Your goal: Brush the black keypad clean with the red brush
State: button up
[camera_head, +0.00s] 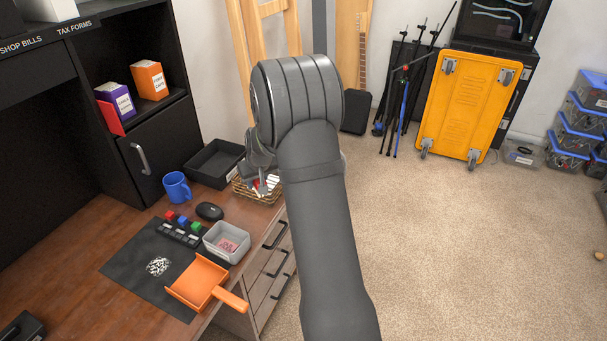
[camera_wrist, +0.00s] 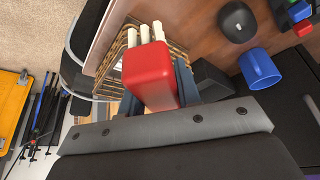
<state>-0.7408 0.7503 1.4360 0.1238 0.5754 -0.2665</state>
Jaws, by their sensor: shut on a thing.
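The red brush (camera_wrist: 148,74), a red block with white bristle tufts, is between the fingers of my gripper (camera_wrist: 157,84) in the wrist view. My gripper is shut on it, with the tufts pointing away from the palm. It is over or in a wicker basket (camera_wrist: 117,52); I cannot tell if they touch. In the head view my gripper (camera_head: 262,180) is at the basket (camera_head: 241,191), and my arm hides much of it. The black keypad (camera_head: 179,236) lies on a dark mat (camera_head: 130,268), with red, blue and green blocks along its far side.
A grey bin (camera_head: 226,254), orange dustpan (camera_head: 195,281), black mouse (camera_head: 210,211), blue mug (camera_head: 177,187) and black tray (camera_head: 212,165) surround the keypad and basket. A speckled white patch (camera_head: 158,266) is on the mat. The desk's left front is mostly clear.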

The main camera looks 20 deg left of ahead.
jog(key=s+a+f+n+g+y, duration=0.15)
jog(key=s+a+n, duration=0.25)
jog(key=s+a, duration=0.6)
jog(key=s+a+f+n+g+h, duration=0.1)
jog(key=s+a+f+n, duration=0.25)
jog(key=s+a, duration=0.6)
jog(key=shift+y, duration=0.25)
jog(key=f, duration=0.4)
jog(key=shift+s+d+f, duration=0.2)
jog(key=shift+s+f, duration=0.15)
jog(key=shift+s, duration=0.05)
jog(key=shift+a, duration=1.45)
jog(key=shift+o, duration=0.6)
grip_shut()
jog(key=shift+f, duration=0.5)
